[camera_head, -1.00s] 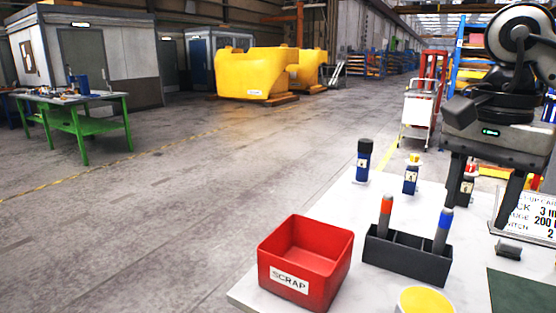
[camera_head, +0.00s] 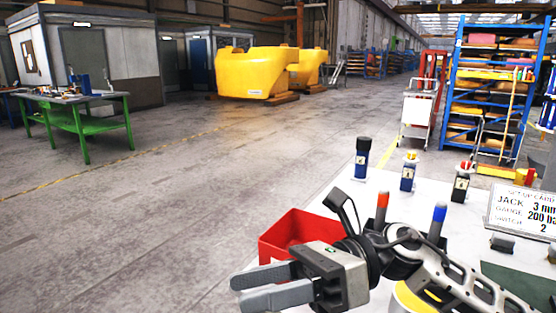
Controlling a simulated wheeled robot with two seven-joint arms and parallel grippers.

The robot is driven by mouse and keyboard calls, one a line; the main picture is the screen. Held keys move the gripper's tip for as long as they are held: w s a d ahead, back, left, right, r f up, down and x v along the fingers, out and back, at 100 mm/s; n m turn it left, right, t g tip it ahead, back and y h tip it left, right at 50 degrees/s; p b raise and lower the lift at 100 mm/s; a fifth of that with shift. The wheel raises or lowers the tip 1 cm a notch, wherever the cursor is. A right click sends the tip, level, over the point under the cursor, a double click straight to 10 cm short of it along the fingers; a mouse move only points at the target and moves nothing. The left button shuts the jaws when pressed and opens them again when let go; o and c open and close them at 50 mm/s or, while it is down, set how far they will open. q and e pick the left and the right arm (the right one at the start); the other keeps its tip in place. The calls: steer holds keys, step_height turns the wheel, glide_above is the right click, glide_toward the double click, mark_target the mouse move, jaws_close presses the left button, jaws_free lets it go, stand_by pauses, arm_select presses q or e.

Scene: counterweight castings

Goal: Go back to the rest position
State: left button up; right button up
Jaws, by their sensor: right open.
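My right gripper (camera_head: 262,286) is in the lower middle of the head view, with its arm coming in from the right. Its two grey fingers point left and stand apart with nothing between them. It passes in front of the red scrap bin (camera_head: 290,232), hiding the bin's front and label. The arm also hides most of the dark holder, whose red-tipped pen (camera_head: 382,206) and blue-tipped pen (camera_head: 438,220) stick up behind it. My left gripper is not in view.
The white table (camera_head: 330,190) carries several small dark bottles, one of them (camera_head: 362,158) at the back edge, and a set-up card (camera_head: 522,212) at right. A yellow round thing (camera_head: 410,298) is partly behind my arm. Open floor lies left of the table.

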steer(key=w+d+f+m+t+h, duration=0.1)
steer(key=w+d+f+m+t, duration=0.2)
steer(key=m+t, duration=0.7)
steer(key=w+d+f+m+t+h, duration=0.15)
steer(key=f+m+t, duration=0.35)
steer(key=m, duration=0.8)
steer(key=w+d+f+m+t+h, duration=0.2)
steer(key=w+f+m+t, duration=0.15)
steer(key=m+t, duration=0.65)
steer(key=s+d+f+m+g+h, duration=0.3)
steer(key=s+f+m, duration=0.1)
steer(key=f, duration=0.4)
steer(key=s+d+f+m+g+h, duration=0.3)
steer(key=s+f+m, duration=0.2)
steer(key=f+m, duration=0.2)
steer(key=s+d+f+m+g+h, duration=0.2)
steer(key=s+d+f+m+h, duration=0.1)
steer(key=f, duration=0.6)
steer(key=s+d+m, duration=0.1)
steer(key=s+m, duration=0.1)
steer(key=m, duration=0.1)
steer(key=shift+f+g+h, duration=0.15)
steer(key=shift+g+h, duration=0.2)
steer(key=shift+g, duration=0.05)
